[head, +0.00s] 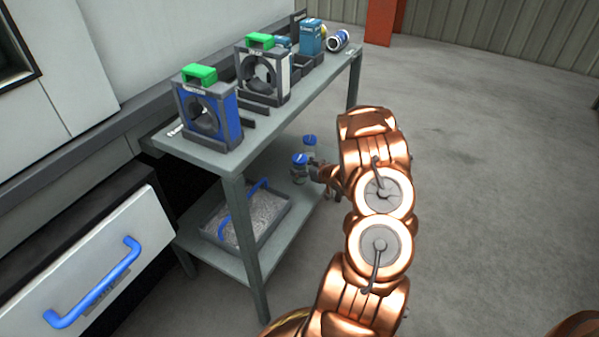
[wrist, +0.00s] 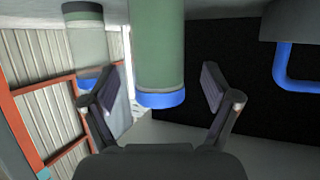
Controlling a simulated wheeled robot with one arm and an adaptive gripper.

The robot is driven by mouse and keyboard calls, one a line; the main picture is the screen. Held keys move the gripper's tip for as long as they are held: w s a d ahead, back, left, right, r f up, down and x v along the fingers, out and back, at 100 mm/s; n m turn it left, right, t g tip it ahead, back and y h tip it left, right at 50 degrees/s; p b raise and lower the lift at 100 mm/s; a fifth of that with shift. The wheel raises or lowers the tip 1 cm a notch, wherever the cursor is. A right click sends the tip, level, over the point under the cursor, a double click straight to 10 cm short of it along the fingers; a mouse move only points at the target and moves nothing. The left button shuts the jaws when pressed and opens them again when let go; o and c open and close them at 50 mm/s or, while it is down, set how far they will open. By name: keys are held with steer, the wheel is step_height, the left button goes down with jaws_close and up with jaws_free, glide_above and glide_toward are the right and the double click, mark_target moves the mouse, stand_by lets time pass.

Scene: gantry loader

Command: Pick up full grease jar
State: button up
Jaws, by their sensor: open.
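A jar filled with green (wrist: 158,45) and closed by a blue lid fills the middle of the wrist view, where things appear upside down. My gripper (wrist: 160,88) is open, with one finger on each side of this jar; I cannot tell whether either touches it. A second, paler jar (wrist: 88,42) with a blue lid stands to its left in that view, outside the fingers. In the head view two blue-lidded jars, a nearer one (head: 300,170) and a farther one (head: 309,148), stand on the lower shelf. My gripper (head: 322,170) is beside them, partly hidden by my arm.
The lower shelf (head: 287,210) also holds a grey tray (head: 276,224) with a blue handle, which shows in the wrist view (wrist: 292,85) too. Above, the tabletop (head: 205,155) carries fixtures with green tops. Open floor (head: 480,170) lies to the right.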

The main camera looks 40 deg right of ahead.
mark_target(298, 156)
steer(key=x, duration=0.2)
steer(key=shift+w+f, duration=0.2)
steer(key=shift+w, duration=0.1)
steer(key=c, duration=1.5)
steer(key=shift+d+r, duration=0.1)
steer(key=shift+r, duration=0.55)
step_height(298, 156, up, 3)
steer(key=shift+f+p, duration=0.15)
steer(key=shift+p, duration=0.6)
steer(key=s+a+r+p, duration=0.1)
steer(key=s+a, duration=0.2)
steer(key=s, duration=0.1)
steer(key=s+a+r+p, duration=0.2)
steer(key=s+a, duration=0.1)
steer(key=s, duration=0.1)
steer(key=s+a+r+p, duration=0.1)
steer(key=s+a+p, duration=0.1)
steer(key=s+a, duration=0.2)
steer(key=shift+s+r, duration=0.25)
steer(key=shift+r, duration=0.1)
steer(key=shift+a, duration=0.15)
